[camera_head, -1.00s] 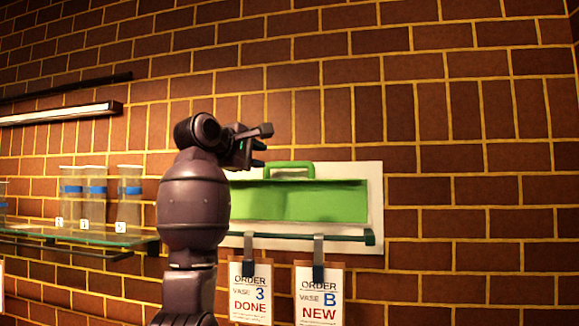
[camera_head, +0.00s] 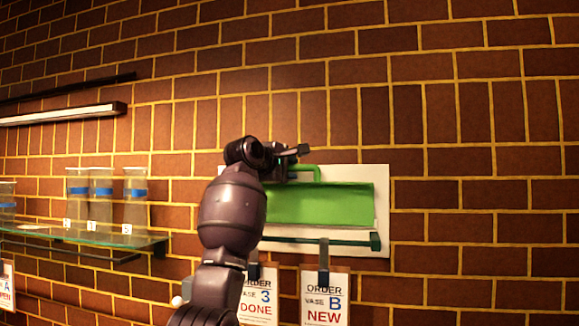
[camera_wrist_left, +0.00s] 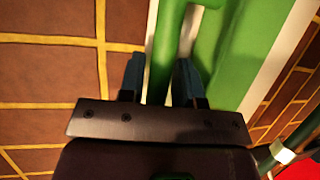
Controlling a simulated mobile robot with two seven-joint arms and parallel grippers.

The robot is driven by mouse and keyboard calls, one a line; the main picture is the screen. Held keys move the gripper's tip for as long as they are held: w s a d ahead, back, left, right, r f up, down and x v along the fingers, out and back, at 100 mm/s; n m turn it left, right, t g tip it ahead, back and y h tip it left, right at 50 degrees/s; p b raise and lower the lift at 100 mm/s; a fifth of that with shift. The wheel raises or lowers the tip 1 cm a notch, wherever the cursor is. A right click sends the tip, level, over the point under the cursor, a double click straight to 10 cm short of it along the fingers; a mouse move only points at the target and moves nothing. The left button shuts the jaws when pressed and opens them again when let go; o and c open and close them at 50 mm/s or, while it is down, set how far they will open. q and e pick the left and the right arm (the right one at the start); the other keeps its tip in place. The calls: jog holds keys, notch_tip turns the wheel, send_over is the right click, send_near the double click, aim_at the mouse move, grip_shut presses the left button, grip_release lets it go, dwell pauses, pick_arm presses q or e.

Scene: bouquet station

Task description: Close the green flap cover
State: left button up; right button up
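The green flap cover (camera_head: 318,205) is a flat green panel in a white wall plate (camera_head: 382,215), with a green loop handle (camera_head: 318,172) on its upper edge. My left gripper (camera_head: 296,162) is at the left part of the handle in the head view and hides some of it. In the left wrist view the handle's bar (camera_wrist_left: 163,65) runs between the two fingers of my left gripper (camera_wrist_left: 158,80). The flap (camera_wrist_left: 235,55) also shows there. My right gripper is not in view.
A green rail (camera_head: 330,241) runs below the flap. Two order cards hang below it: Vase 3 Done (camera_head: 258,302) and Vase B New (camera_head: 325,300). A glass shelf (camera_head: 90,243) with several clear vases is at the left. The brick wall right of the plate is clear.

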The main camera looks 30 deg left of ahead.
pick_arm(q)
grip_shut()
jog(key=shift+f, duration=0.15)
